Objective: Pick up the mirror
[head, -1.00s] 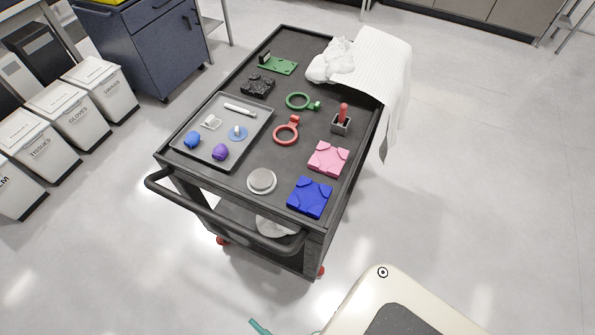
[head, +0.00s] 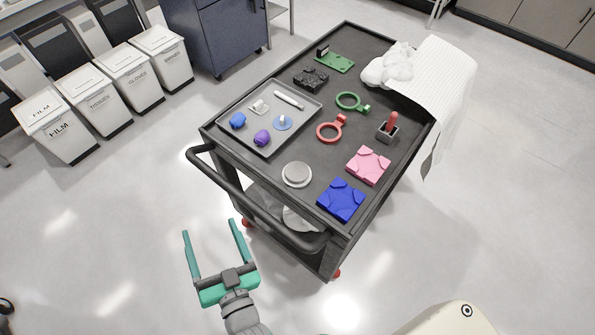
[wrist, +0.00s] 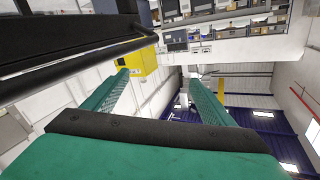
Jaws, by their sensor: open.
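No object is plainly recognisable as the mirror. A round grey disc with a pale rim (head: 297,174) lies flat near the front edge of the cart top and may be it. A small blue disc with a pale knob (head: 283,122) lies on the grey tray, and red (head: 331,135) and green (head: 341,102) rings with handles lie on the cart. My gripper (head: 209,228) is open and empty, in front of the cart and left of its handle. In the wrist view its green fingers (wrist: 158,77) are wide apart with nothing between them.
The black cart (head: 222,140) has a front handle (head: 255,212). A grey tray (head: 250,142) holds small items. Blue (head: 341,200) and pink (head: 368,165) blocks and a grey holder (head: 386,134) stand on the right. White cloth (head: 443,70) hangs at the back right.

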